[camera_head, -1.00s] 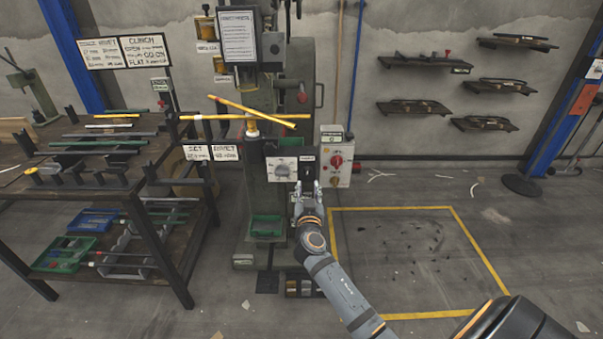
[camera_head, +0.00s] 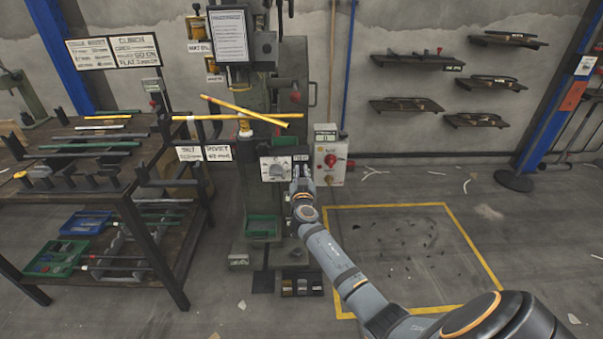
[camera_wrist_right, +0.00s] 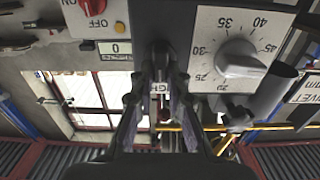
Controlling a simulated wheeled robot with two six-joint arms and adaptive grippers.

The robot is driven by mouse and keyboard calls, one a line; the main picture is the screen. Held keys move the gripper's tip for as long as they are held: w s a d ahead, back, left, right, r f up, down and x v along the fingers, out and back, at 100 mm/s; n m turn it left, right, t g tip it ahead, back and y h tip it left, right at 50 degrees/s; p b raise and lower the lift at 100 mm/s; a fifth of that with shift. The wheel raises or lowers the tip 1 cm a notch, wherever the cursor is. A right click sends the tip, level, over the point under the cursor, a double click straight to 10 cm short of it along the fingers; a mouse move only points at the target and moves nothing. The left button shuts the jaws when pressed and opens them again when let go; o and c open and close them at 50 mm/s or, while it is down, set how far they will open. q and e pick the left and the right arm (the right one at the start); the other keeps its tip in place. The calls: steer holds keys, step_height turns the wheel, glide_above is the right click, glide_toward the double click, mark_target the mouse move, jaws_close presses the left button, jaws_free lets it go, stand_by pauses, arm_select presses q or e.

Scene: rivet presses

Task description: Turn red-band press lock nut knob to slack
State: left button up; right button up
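The press (camera_head: 262,190) stands left of centre in the head view. Its front has a white dial panel with a grey knob (camera_head: 275,174), which also shows large in the right wrist view (camera_wrist_right: 238,62). Beside the dial is a small dark panel with a black lock nut knob (camera_wrist_right: 160,55), over a partly covered label. My right gripper (camera_head: 301,174) is up against this panel and hides most of it in the head view. In the wrist view its fingers (camera_wrist_right: 162,85) stand apart, one each side of the knob; I cannot tell if they touch it. My left gripper is out of view.
A control box (camera_head: 331,162) with a red switch is close right of my right gripper. A workbench (camera_head: 110,190) stands left.

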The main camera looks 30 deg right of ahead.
jaws_close()
